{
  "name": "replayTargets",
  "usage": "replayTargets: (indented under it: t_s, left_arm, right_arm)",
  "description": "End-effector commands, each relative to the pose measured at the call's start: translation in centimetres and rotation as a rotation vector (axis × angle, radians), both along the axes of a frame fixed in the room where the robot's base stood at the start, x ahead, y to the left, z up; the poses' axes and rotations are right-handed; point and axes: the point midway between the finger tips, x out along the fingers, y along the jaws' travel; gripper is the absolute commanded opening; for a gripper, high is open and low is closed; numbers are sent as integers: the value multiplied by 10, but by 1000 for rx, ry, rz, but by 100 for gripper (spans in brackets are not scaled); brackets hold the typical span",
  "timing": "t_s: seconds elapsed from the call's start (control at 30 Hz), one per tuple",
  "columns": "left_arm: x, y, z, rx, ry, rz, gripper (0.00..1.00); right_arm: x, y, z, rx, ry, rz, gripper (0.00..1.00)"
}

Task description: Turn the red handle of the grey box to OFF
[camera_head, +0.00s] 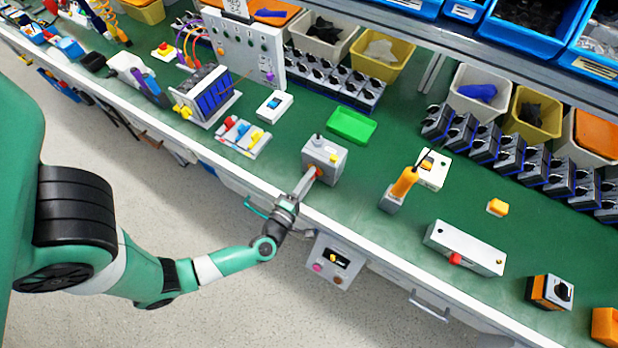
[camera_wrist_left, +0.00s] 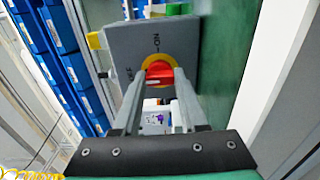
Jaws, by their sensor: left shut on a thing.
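The grey box (camera_head: 334,151) stands on the green bench top near its front edge. In the left wrist view its grey face (camera_wrist_left: 180,40) has a yellow ring (camera_wrist_left: 156,59) around the red handle (camera_wrist_left: 158,74). ON lettering shows above the ring, and part of another label shows at its left. My left gripper (camera_head: 316,174) reaches in from the front and is shut on the red handle, one finger on each side. The fingers hide part of the handle, so its exact pointing direction is unclear. My right gripper is in neither view.
A green tray (camera_head: 352,125) lies behind the box. A small panel with colored switches (camera_head: 243,137) is to its left. An orange-handled tool (camera_head: 404,183) and a long grey box with a red button (camera_head: 465,249) are to its right. Bare bench lies between them.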

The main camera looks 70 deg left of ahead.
Motion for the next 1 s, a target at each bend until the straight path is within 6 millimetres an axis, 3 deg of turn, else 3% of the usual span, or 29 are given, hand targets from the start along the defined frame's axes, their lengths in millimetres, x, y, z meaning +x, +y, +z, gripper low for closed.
replayTargets:
  t_s: [0.27, 0.3, 0.43, 0.77, 1.0]
  left_arm:
    - [0, 0, -1, -2, 1, -1, 0]
    - [0, 0, -1, -2, 1, -1, 49]
    - [0, 0, -1, -2, 1, -1, 72]
    - [-1, -2, 0, -1, 2, -2, 72]
    - [-26, -25, 1, -1, 4, -11, 72]
  right_arm:
    - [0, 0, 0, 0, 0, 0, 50]
    - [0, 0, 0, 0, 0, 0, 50]
    - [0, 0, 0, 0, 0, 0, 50]
    - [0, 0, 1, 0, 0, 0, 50]
    - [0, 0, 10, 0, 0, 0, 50]
